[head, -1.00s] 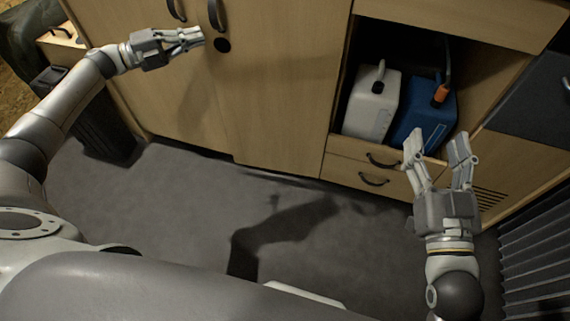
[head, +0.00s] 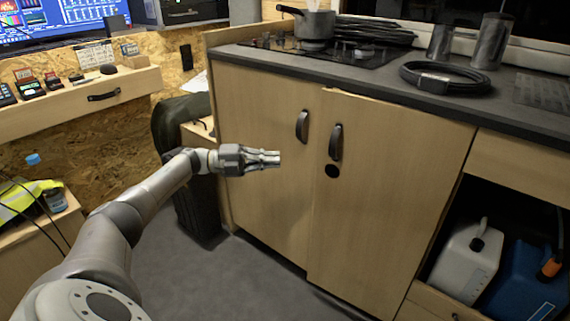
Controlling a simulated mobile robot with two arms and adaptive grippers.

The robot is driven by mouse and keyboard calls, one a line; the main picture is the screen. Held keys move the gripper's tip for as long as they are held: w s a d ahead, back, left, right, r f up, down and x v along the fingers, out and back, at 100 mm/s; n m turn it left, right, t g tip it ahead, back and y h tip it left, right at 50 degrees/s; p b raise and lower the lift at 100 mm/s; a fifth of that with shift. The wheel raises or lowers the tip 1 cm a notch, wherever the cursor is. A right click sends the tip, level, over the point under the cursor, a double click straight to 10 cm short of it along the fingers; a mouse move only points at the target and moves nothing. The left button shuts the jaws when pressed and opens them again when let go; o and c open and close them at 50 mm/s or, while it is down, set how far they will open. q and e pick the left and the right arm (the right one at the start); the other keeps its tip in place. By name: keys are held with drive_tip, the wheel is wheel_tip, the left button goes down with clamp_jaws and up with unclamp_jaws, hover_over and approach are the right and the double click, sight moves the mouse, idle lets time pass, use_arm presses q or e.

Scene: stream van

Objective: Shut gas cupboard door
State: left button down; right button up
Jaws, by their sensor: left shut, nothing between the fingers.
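Two pale wood cupboard doors stand below the worktop in the head view: a left door (head: 255,200) and a right door (head: 385,200). Each has a dark upright handle, the left one (head: 302,127) and the right one (head: 336,142). A round black disc (head: 331,171) sits below the right handle. The right door's left edge seems to stand slightly proud of the left door; the gap is hard to judge. No label shows which is the gas cupboard. My left gripper (head: 277,158) is shut and empty, in front of the left door. My right gripper is out of view.
The worktop (head: 300,64) holds a pot (head: 314,24) on a hob and a coiled cable (head: 445,78). A white canister (head: 467,262) and a blue one (head: 525,283) stand in the open bay at right. The grey floor (head: 225,285) before the doors is clear.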

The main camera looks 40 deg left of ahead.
use_arm(q)
drive_tip(key=a, duration=0.1)
drive_tip(key=n+t+y+p, duration=0.2)
drive_tip(key=n+t+y, duration=0.4)
drive_tip(key=n+y, duration=0.7)
approach(326, 167)
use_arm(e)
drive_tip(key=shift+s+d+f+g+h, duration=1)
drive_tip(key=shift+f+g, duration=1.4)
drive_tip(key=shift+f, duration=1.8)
use_arm(q)
drive_tip(key=w, duration=0.2)
drive_tip(key=w+m+y+b, duration=0.1)
drive_tip(key=w, duration=0.1)
drive_tip(key=w+m+y+b, duration=0.1)
drive_tip(key=w, duration=0.1)
drive_tip(key=shift+w+d, duration=0.15)
drive_tip(key=shift+d, duration=0.15)
drive_tip(key=shift+w, duration=0.5)
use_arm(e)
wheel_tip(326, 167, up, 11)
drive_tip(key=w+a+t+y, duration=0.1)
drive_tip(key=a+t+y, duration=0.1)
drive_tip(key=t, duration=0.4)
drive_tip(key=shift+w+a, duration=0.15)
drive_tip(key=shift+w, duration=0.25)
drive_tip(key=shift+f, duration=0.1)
